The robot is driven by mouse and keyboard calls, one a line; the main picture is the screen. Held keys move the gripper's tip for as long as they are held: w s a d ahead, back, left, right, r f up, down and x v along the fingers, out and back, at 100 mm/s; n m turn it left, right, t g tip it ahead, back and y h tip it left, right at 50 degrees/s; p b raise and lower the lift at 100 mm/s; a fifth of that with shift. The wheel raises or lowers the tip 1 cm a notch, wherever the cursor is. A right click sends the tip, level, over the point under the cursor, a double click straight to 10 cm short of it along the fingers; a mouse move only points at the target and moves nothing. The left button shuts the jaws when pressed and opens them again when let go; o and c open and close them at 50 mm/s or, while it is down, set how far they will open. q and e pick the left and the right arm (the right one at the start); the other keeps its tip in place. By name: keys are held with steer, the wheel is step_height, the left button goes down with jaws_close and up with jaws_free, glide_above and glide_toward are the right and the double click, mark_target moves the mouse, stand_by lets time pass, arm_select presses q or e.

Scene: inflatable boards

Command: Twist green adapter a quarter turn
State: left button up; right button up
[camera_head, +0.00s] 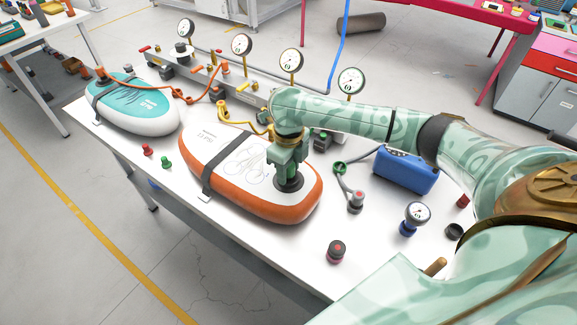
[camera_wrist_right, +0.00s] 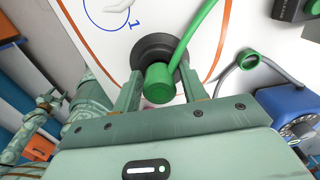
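The green adapter (camera_wrist_right: 159,84) sits at the black valve (camera_wrist_right: 158,50) of the orange-and-white board (camera_head: 215,183), with a green hose or bar (camera_wrist_right: 198,32) rising beside it. In the head view the adapter is mostly hidden by my right gripper (camera_head: 288,172), which points down over the valve. In the wrist view the right gripper's fingers (camera_wrist_right: 161,90) stand on either side of the adapter, with a narrow gap visible on each side. The fingers look open around it, not closed on it. My left gripper shows in neither view.
A teal-and-white board (camera_head: 137,103) lies strapped at the far left. Pressure gauges (camera_head: 291,61) line the back. A blue box (camera_head: 404,171), a loose gauge (camera_head: 415,214) and a dark red-banded knob (camera_head: 336,251) stand right. Small red (camera_head: 147,150) and green (camera_head: 166,162) pieces lie between the boards.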

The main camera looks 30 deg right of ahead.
steer(key=c, duration=0.6)
steer(key=shift+o, duration=0.2)
steer(key=shift+n, duration=1)
steer(key=n, duration=0.3)
steer(key=shift+n, duration=0.7)
steer(key=shift+f+n+b, duration=0.15)
steer(key=shift+n+b, duration=0.55)
steer(key=shift+n, duration=0.3)
steer(key=n+b, duration=0.1)
steer(key=b, duration=0.2)
steer(key=shift+n+b, duration=0.3)
steer(key=shift+b, duration=0.2)
